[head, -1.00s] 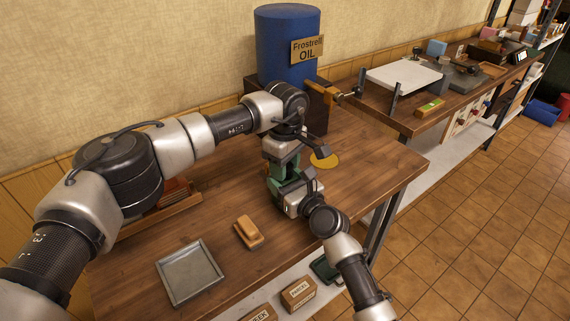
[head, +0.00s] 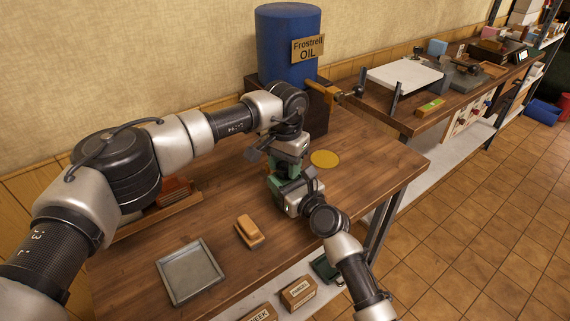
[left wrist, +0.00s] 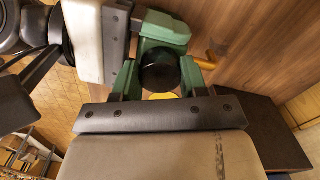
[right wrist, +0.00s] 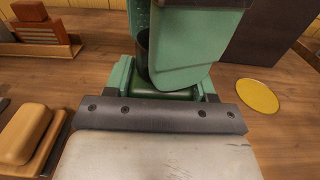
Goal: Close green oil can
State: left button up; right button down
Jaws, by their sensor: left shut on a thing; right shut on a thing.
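My left gripper (head: 287,162) is shut on a round black cap (left wrist: 160,76), which sits between its green fingers in the left wrist view. My right gripper (head: 280,184) is shut on the green oil can (right wrist: 166,95); in the right wrist view the can's low green body shows between the fingers. The left gripper is just above the can, and its fingers hide most of the can's top. A dark edge of the cap also shows in the right wrist view (right wrist: 143,50). I cannot tell whether the cap is seated on the can.
A flat yellow disc (head: 325,159) lies on the wooden table (head: 370,180) right of the grippers. A brown block (head: 248,231) and a grey square tray (head: 190,272) lie in front. A blue oil barrel (head: 287,50) stands behind on a dark stand.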

pick_arm(q)
jog(key=o, duration=0.9)
jog(key=shift+s, duration=0.1)
jog(key=shift+d, duration=0.15)
